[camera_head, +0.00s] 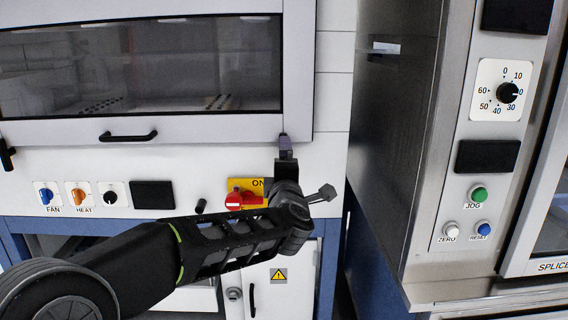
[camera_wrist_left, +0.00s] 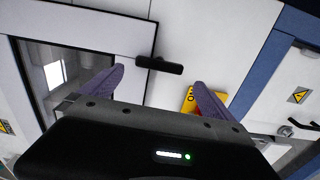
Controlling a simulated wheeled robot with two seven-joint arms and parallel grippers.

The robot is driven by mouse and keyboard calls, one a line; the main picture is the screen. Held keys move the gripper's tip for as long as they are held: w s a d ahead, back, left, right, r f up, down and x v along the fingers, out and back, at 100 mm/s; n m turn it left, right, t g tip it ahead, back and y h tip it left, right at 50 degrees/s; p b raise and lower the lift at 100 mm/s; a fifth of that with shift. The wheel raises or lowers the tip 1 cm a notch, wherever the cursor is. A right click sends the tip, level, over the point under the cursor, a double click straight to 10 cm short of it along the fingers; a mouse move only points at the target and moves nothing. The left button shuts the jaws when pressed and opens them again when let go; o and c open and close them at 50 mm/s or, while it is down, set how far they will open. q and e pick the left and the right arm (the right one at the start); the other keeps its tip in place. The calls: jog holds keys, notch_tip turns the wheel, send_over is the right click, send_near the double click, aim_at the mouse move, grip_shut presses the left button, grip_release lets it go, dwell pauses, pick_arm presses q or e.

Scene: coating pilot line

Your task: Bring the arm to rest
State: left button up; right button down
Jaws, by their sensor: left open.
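My left arm (camera_head: 220,245) reaches in from the left in the head view, in front of the cabinet's lower front panel. My left gripper (camera_head: 285,145) points upward near the lower right corner of the window frame. In the wrist view, the left gripper (camera_wrist_left: 155,90) has its two purple fingers spread apart, with nothing held between them. A black bar handle (camera_wrist_left: 160,65) shows beyond the gap, apart from the fingers. The right finger partly covers a yellow plate (camera_wrist_left: 189,100). My right gripper is not in view.
A red rotary switch (camera_head: 234,201) on a yellow plate sits close to my left wrist. The windowed cabinet has a black handle (camera_head: 128,136) and FAN (camera_head: 46,195) and HEAT (camera_head: 78,195) knobs. A steel machine (camera_head: 425,150) with a dial (camera_head: 507,93) stands at right.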

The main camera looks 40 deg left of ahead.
pick_arm(q)
jog(key=shift+s+d, duration=0.15)
jog(key=shift+s, duration=0.1)
dwell(0.4)
